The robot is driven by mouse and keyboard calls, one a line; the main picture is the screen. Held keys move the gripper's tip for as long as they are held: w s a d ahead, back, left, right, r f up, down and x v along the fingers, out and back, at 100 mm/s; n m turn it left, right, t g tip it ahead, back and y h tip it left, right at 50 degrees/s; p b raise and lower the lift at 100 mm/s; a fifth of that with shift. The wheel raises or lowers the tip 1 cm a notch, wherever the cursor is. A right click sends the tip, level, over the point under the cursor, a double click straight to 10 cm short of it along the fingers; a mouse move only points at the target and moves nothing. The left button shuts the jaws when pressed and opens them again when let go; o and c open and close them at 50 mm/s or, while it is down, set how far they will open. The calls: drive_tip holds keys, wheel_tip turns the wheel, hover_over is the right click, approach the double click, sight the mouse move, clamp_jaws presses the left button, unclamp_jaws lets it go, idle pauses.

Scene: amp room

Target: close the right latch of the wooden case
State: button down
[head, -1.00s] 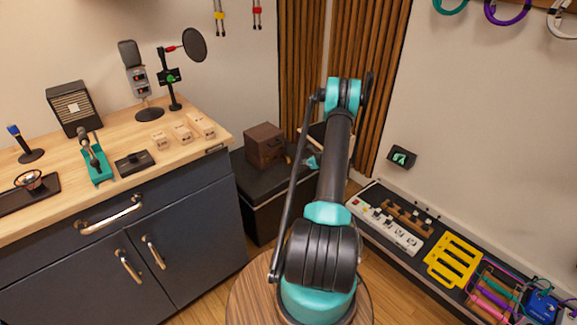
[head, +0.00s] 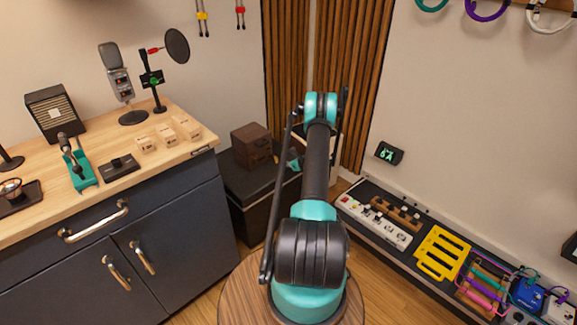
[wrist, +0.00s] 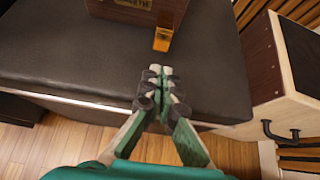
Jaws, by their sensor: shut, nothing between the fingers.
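The wooden case (head: 250,147) is a small dark-brown box standing on a black cabinet (head: 245,187). In the wrist view the lower part of the case (wrist: 113,10) shows at the top edge, with a dark metal plate on its front. A brass latch piece (wrist: 163,39) sticks out at the right part of that front, over the cabinet top. The rest of the case is cut off. My gripper (wrist: 163,74) is shut and empty, below the latch in the wrist view and apart from it. In the head view my arm hides most of the gripper.
The black cabinet's top (wrist: 70,50) is clear in front of the case. A light wooden cabinet with a dark handle (wrist: 280,134) stands close at the right. A workbench (head: 60,185) stands left of the cabinet, and a low pedal shelf (head: 408,250) lies along the right wall.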

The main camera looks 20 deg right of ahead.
drive_tip(key=shift+x, duration=2.5)
drive_tip(key=shift+r+g, duration=0.3)
drive_tip(key=shift+g, duration=0.4)
drive_tip(key=shift+r+g+h, duration=0.35)
drive_tip(key=shift+g+h, duration=0.15)
drive_tip(key=shift+g, duration=0.3)
